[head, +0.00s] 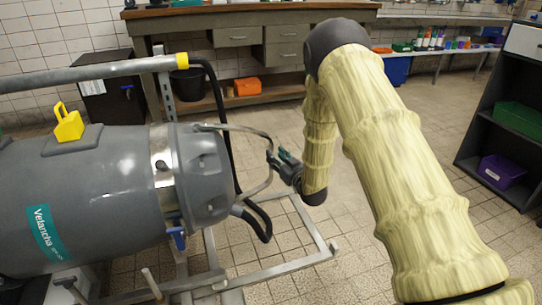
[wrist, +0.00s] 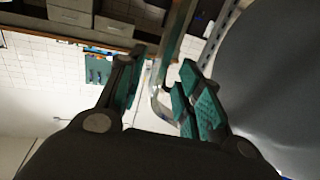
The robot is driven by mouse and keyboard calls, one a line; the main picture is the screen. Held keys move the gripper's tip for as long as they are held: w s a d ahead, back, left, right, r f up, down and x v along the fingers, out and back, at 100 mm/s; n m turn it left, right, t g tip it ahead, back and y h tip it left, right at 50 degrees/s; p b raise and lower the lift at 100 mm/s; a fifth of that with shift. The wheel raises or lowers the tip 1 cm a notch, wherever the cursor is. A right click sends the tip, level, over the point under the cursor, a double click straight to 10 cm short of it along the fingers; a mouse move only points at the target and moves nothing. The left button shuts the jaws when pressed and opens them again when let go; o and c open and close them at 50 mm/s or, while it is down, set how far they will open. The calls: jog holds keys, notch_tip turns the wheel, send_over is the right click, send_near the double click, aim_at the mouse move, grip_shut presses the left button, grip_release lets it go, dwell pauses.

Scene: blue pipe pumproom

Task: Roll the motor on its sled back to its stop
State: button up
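The motor (head: 95,200) is a big grey cylinder with a teal "Velancha" label, lying at the left of the head view on a metal sled frame (head: 285,262). A grey bent bar handle (head: 262,133) loops out from its right end. My gripper (head: 274,160) is at the outer side of this loop. In the wrist view, my gripper (wrist: 161,76) has its teal-padded fingers apart, with the handle's bar (wrist: 157,98) showing between or just beyond them. I cannot tell whether a finger touches it. The motor's grey end (wrist: 275,75) fills the right. The stop cannot be made out.
A yellow-ended rail (head: 100,70) runs above the motor, and a black hose (head: 222,115) hangs by its end. A workbench (head: 250,20) stands at the back, a dark shelf (head: 510,95) at the right. Tiled floor lies clear between them.

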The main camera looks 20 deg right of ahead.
jog(key=shift+b+x, duration=0.65)
jog(key=shift+x, duration=1.5)
grip_shut()
